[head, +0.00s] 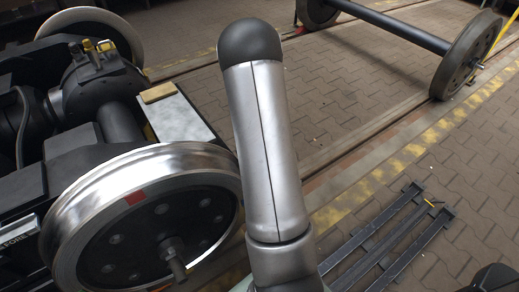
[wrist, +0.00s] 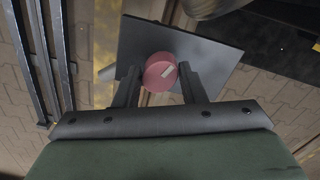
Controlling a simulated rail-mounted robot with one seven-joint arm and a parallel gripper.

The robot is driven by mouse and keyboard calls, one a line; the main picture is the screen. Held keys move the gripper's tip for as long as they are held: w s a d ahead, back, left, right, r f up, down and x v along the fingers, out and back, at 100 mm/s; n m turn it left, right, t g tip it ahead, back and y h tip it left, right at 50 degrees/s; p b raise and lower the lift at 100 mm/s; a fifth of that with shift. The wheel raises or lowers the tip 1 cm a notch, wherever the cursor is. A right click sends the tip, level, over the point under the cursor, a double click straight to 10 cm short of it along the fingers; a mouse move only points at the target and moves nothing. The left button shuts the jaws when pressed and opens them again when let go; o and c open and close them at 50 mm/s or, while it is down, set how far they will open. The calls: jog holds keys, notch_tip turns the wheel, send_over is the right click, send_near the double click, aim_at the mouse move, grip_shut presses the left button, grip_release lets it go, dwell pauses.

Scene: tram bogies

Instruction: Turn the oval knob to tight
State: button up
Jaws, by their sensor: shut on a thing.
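The knob (wrist: 154,74) is dull red and rounded, with a short pale mark on its face right of centre. It sits in front of a dark flat plate (wrist: 205,52) in the wrist view. My gripper (wrist: 160,70) is shut on the knob, with one black finger on its left and one on its right. I cannot make out any tight marking on the plate. In the head view my silver arm fills the middle, and neither the knob nor my gripper can be seen there.
A bogie wheel (head: 140,218) with a red mark stands at the left in the head view. A wheelset (head: 456,58) is at the upper right. A low dark metal rack (head: 385,240) lies on the paving at the lower right. Open paving lies between them.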

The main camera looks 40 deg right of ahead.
jog(key=m+p, duration=0.3)
jog(key=m, duration=0.3)
jog(key=shift+r+p, duration=0.2)
jog(key=shift+p, duration=0.15)
jog(key=shift+f+m+p, duration=0.15)
jog(key=shift+m+p, duration=1.05)
jog(key=shift+m, duration=1.2)
jog(key=o, duration=1)
notch_tip(320, 180, up, 17)
jog(key=p, duration=0.4)
jog(key=shift+r, duration=0.2)
